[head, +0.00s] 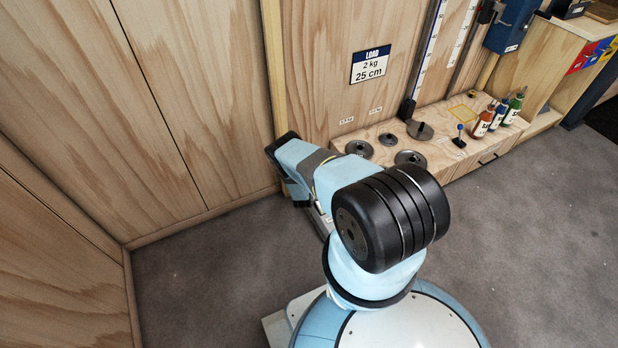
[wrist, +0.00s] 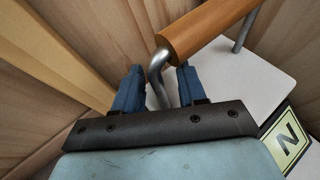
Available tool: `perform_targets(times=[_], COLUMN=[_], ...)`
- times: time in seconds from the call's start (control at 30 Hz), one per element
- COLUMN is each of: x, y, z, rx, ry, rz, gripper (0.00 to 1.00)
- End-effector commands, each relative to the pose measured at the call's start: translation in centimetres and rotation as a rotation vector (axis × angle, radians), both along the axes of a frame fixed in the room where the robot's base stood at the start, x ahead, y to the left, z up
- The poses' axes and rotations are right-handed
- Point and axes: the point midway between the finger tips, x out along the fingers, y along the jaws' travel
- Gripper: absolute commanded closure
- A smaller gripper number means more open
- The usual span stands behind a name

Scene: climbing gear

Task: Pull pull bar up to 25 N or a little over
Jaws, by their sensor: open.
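The pull bar (wrist: 208,26) shows in the wrist view as an orange-brown wooden handle with a bent grey metal rod (wrist: 157,66) at its near end. My gripper (wrist: 161,72) has two blue fingers, apart, with the metal rod between them. The wooden part lies above and to the right of the fingertips. I cannot tell whether either finger touches the rod. A yellow-green label with a black "N" (wrist: 291,146) is at the lower right; no force reading is legible. In the head view my arm hides the pull bar and the fingers.
A pale plate (wrist: 222,78) lies behind the bar, with wooden panels and a post (wrist: 62,50) to the left. In the head view, a low wooden bench (head: 455,150) carries metal discs (head: 411,158) and several bottles (head: 484,124).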

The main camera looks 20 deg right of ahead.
Motion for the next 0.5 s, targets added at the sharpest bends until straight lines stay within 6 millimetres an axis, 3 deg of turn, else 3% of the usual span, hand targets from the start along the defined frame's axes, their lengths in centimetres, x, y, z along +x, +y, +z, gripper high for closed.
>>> perform_targets(times=[0.43,0.5], x=[0.55,0.55], y=[-0.44,-0.45], z=[-0.22,-0.21], rx=[0.0,0.0], ry=[0.0,0.0], rz=[-0.001,-0.001], gripper=[0.59,0.65])
